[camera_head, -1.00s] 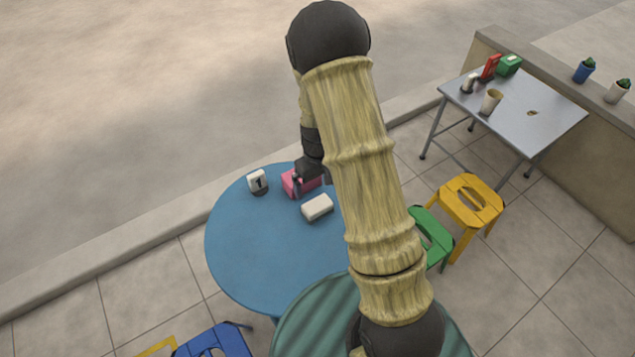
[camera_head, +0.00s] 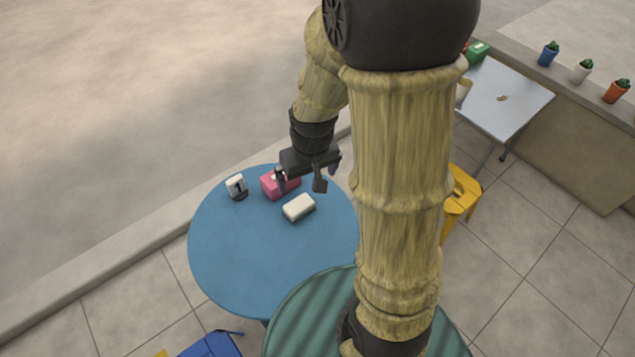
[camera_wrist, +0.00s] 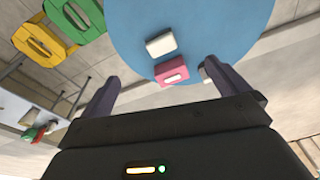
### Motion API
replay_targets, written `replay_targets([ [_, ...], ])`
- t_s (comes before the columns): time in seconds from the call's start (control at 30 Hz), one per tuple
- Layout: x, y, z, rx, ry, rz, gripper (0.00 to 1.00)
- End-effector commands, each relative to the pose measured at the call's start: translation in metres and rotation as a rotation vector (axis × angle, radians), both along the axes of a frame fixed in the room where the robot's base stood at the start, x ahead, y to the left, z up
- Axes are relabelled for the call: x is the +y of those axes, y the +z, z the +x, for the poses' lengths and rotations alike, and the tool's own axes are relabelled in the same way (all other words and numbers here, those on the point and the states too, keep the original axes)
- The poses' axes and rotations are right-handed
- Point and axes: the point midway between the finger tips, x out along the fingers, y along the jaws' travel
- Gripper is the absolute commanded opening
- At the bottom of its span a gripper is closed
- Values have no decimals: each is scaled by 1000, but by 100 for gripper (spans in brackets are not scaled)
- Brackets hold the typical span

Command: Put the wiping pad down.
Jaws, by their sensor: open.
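The wiping pad, a white block (camera_head: 298,207), lies flat on the blue round table (camera_head: 250,250), in front of a pink box (camera_head: 270,186). The pad also shows in the wrist view (camera_wrist: 160,44), with the pink box (camera_wrist: 171,72) nearer to me. My gripper (camera_head: 300,183) is open and empty, above the far side of the table near the pink box. In the wrist view its two fingers (camera_wrist: 165,88) stand wide apart with nothing between them, and the pad is clear of them.
A white number stand (camera_head: 237,187) marked 1 is left of the pink box. A grey metal table (camera_head: 510,100) stands at the right, by a low wall with potted cacti (camera_head: 583,70). A yellow stool (camera_head: 462,195) and a blue stool (camera_head: 212,345) are near the round table.

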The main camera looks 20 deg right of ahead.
Motion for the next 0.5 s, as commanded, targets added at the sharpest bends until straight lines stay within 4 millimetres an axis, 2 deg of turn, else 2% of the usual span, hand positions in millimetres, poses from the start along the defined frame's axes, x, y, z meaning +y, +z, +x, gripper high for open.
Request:
replay_targets([
  [0.03, -1, 12, -12, -22, -20, 1, 100],
  [0.2, -3, 32, -45, -65, -73, -1, 100],
  [0.33, -4, 36, -55, -76, -91, -2, 100],
  [0.5, -4, 36, -55, -75, -92, -2, 100],
])
